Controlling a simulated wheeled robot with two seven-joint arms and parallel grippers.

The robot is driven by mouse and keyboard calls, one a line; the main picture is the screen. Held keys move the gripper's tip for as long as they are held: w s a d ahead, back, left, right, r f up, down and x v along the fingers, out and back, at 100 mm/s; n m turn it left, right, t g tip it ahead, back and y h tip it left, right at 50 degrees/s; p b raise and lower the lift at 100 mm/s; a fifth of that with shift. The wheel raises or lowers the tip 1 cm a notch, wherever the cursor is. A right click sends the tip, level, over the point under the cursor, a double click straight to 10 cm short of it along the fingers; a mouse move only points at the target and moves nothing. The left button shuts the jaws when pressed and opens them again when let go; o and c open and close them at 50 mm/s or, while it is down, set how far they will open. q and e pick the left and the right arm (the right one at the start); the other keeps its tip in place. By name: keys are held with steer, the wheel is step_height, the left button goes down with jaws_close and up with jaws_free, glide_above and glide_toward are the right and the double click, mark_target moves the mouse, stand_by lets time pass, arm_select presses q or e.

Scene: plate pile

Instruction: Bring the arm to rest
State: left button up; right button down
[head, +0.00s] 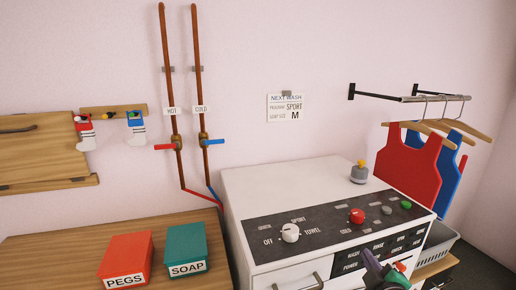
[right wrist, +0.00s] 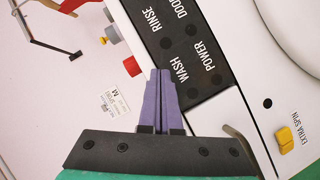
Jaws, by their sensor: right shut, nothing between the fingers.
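My right gripper (head: 370,258) shows at the bottom of the head view, in front of the white washing machine (head: 262,190). Its purple fingers also show in the right wrist view (right wrist: 159,72), pressed together with nothing between them. They overlap the edge of the dark control panel (right wrist: 185,55) in that view, near the word WASH. I cannot tell whether the tips touch the panel. My left gripper is in neither view.
The machine's top bears a grey knob with a yellow tip (head: 359,174). A red box (head: 125,258) and a teal box (head: 185,245) stand on the wooden counter (head: 60,250) at left. Hot and cold pipes (head: 166,80) run up the wall. Vests (head: 408,165) hang at right.

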steer(key=s+a+f+m+g+y, duration=0.25)
steer(key=s+f+m+g, duration=0.7)
steer(key=s+f, duration=0.95)
steer(key=s+f+n+g, duration=0.1)
steer(key=s+f+g, duration=0.1)
steer(key=f, duration=1.1)
steer(key=s+f+n+g, duration=0.1)
steer(key=s+f, duration=0.2)
steer(key=f, duration=1)
steer(key=s+d+f+g, duration=0.1)
steer(key=s+d+f, duration=0.1)
steer(key=s+f, duration=0.9)
steer(key=s, duration=0.4)
steer(key=shift+f, duration=0.25)
